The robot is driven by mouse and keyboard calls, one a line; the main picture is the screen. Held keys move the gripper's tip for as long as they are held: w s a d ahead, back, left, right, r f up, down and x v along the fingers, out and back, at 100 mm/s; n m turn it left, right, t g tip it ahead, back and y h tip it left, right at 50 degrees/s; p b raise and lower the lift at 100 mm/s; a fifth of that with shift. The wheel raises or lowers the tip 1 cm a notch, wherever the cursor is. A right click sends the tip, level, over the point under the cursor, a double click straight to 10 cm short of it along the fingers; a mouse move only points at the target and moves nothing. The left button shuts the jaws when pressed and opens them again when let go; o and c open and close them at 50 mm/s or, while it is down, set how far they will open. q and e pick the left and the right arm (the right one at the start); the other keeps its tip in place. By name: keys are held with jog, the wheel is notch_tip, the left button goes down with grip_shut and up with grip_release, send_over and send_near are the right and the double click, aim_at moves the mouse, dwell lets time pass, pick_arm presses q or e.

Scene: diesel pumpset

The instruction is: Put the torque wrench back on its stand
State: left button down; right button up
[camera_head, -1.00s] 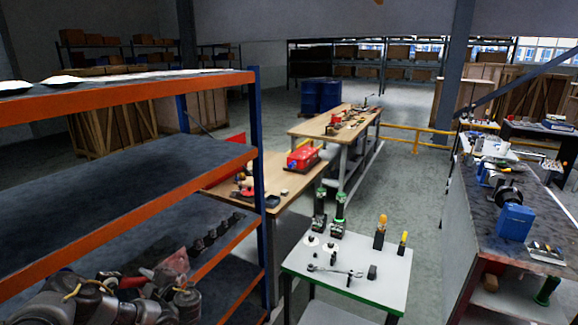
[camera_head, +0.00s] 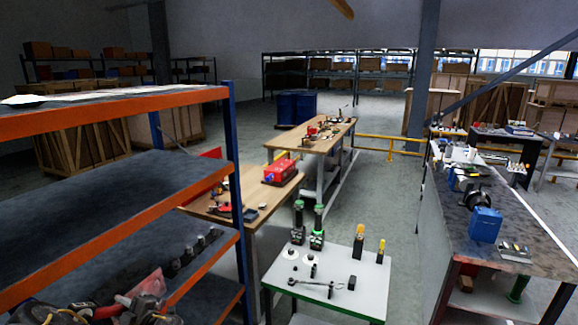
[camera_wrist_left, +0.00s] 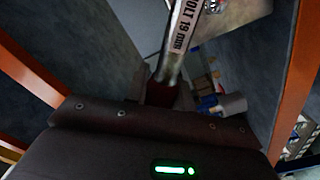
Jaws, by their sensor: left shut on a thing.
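My left gripper (camera_head: 128,307) is at the bottom left of the head view, partly cut off by the frame edge, in front of the lower shelves. It is shut on a metal-shafted tool (camera_wrist_left: 185,38), which I take as the torque wrench. In the left wrist view its shaft points up and away from the gripper, with a white label partly reading "OLT 19 mm". Its far end runs out of the frame. I cannot tell which thing is the wrench's stand. My right gripper is not in view.
An orange and blue shelf rack (camera_head: 110,267) surrounds the left gripper closely. A small white table (camera_head: 350,303) with several tools, black bases and green-topped posts stands in the middle. A wooden workbench (camera_head: 270,212) is behind it, a dark bench (camera_head: 455,210) at right. Floor (camera_head: 400,240) lies clear between.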

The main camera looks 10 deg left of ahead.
pick_arm(q)
jog(key=shift+v, duration=0.95)
jog(key=shift+w+a, duration=0.15)
jog(key=shift+a, duration=0.35)
jog(key=a+f+n+b, duration=0.1)
jog(key=b, duration=0.1)
jog(key=s+a+f+n+b, duration=0.1)
jog(key=b, duration=0.2)
jog(key=f+n+b, duration=0.1)
jog(key=b, duration=0.1)
jog(key=shift+s+a+f+n, duration=0.3)
jog(key=shift+a+f+n, duration=0.05)
jog(key=shift+a+n, duration=0.05)
jog(key=shift+a, duration=0.1)
